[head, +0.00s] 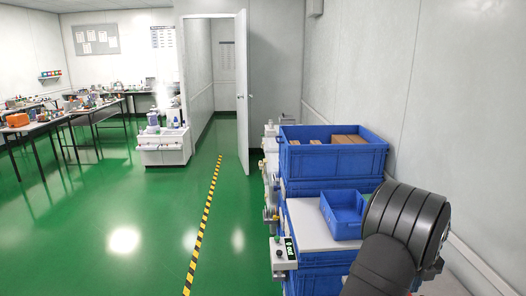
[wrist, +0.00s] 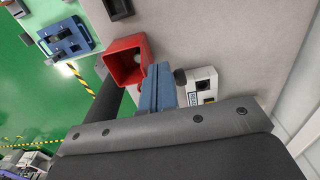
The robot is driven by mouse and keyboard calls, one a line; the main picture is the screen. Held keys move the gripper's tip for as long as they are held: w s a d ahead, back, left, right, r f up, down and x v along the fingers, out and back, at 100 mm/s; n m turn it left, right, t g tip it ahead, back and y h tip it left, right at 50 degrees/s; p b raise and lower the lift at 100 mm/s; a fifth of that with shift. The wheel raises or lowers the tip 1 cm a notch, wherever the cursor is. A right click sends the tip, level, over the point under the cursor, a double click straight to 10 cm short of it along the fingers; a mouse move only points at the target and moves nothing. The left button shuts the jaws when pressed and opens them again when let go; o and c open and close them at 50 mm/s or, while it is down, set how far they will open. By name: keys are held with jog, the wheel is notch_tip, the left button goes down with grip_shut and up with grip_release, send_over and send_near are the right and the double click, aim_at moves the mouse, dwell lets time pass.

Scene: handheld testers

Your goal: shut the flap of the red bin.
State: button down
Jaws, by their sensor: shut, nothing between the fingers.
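The red bin (wrist: 113,48) shows in the wrist view, left of centre, on a pale grey worktop. Its mouth faces me and looks open, with a darker red inside. I cannot clearly pick out its flap. My gripper (wrist: 158,73) has blue fingers that are shut and empty. In the wrist view they lie just right of the bin, near its lower right edge; I cannot tell whether they touch it. In the head view only my dark arm shows at lower right; the bin and the gripper are not visible there.
A white tester (wrist: 203,88) with a black face sits right of my fingers. A blue device (wrist: 67,40) and a black tray (wrist: 118,8) lie toward the upper left. In the head view, a blue crate (head: 333,160) and a small blue tray (head: 342,228) stand near my arm.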

dwell(0.4)
jog(key=shift+a+r, duration=0.1)
jog(key=shift+a, duration=0.85)
jog(key=shift+a, duration=1.45)
jog(key=shift+a+f, duration=0.1)
jog(key=shift+f, duration=0.1)
